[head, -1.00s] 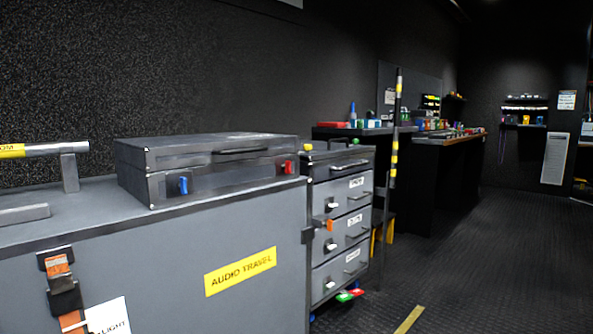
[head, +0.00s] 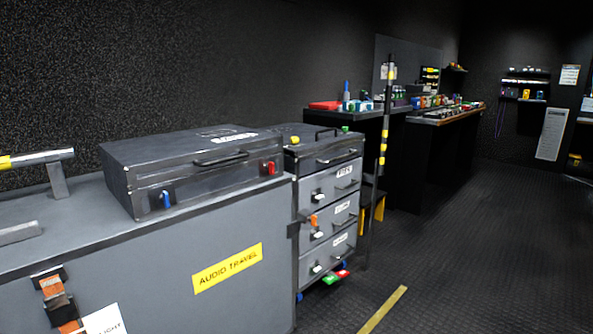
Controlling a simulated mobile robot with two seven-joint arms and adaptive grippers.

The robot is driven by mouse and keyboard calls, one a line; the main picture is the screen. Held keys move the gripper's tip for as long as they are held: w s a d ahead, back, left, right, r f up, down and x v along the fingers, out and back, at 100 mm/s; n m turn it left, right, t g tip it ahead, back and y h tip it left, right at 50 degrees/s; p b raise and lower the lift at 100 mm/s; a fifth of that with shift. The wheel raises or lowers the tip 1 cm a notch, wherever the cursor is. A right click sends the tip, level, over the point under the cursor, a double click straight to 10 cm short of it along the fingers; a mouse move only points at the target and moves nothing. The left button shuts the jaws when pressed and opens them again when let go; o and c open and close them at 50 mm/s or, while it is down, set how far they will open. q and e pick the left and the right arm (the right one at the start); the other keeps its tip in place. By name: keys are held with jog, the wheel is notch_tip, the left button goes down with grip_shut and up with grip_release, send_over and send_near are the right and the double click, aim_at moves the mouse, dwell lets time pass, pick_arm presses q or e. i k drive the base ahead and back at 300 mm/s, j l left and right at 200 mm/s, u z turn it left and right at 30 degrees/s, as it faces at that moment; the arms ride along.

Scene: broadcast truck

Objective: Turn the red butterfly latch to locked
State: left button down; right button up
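The red butterfly latch (head: 269,168) is on the front face of a dark grey flat case (head: 215,183), near its right end. It looks small and upright; I cannot tell its exact turn position. A blue latch (head: 166,199) is on the same face near the left end. The flat case is shut and lies on a large grey trunk (head: 150,262) with a yellow "AUDIO TRAVEL" label (head: 228,268). Neither of my grippers shows in the head view.
A drawer cabinet (head: 330,205) with several drawers stands right of the trunk. A striped pole (head: 383,147) rises beside it. Dark benches (head: 430,165) with small items stand behind. The floor (head: 470,260) at the right is open. A metal handle (head: 40,158) is at the trunk's left.

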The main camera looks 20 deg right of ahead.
aim_at(269, 167)
jog(key=i+l, duration=0.3)
jog(key=l, duration=0.2)
jog(key=i+l, duration=0.35)
jog(key=l, duration=0.15)
jog(key=k+z, duration=0.05)
